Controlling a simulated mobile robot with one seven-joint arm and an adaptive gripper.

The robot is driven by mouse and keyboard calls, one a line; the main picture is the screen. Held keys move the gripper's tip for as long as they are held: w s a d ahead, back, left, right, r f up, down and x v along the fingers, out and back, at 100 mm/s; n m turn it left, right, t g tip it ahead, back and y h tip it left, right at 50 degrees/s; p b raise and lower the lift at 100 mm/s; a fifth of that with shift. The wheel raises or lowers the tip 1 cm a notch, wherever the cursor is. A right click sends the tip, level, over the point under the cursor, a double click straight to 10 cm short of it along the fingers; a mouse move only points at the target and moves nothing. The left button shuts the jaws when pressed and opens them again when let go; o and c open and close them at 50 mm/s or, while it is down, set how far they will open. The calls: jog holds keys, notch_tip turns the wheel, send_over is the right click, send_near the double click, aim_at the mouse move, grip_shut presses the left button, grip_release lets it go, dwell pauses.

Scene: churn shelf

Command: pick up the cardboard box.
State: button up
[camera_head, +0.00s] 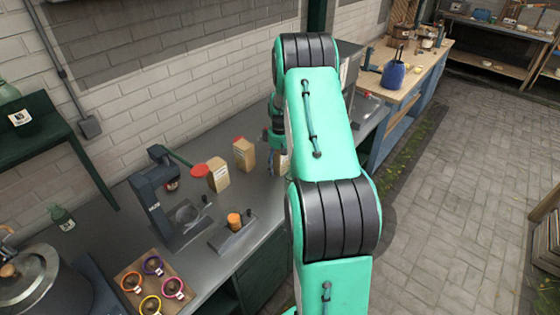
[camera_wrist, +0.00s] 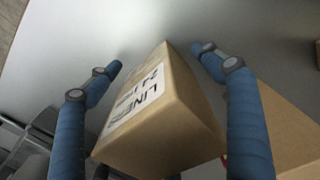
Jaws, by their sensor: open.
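A tan cardboard box (camera_wrist: 172,118) with a white printed label fills the middle of the wrist view. My gripper (camera_wrist: 156,57) is open, with one blue finger on each side of this box. I cannot tell whether either finger touches it. In the head view, my arm hides most of the gripper. Two tan boxes stand upright on the grey counter, a left one (camera_head: 218,176) and a right one (camera_head: 244,154), and a further tan box (camera_head: 281,165) is mostly hidden behind my arm. That one is probably the box between my fingers.
A second tan box surface (camera_wrist: 285,130) lies close beside the right finger. On the counter (camera_head: 190,262) are a dark press-like machine (camera_head: 160,190), a small stand with an orange top (camera_head: 233,226), a tray of colourful rings (camera_head: 150,285) and a large metal pot (camera_head: 35,280).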

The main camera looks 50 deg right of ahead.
aim_at(280, 160)
jog(key=shift+c, duration=0.5)
jog(key=c, duration=1.4)
jog(key=shift+r, duration=0.15)
jog(key=shift+r+p, duration=0.7)
jog(key=shift+r, duration=4.2)
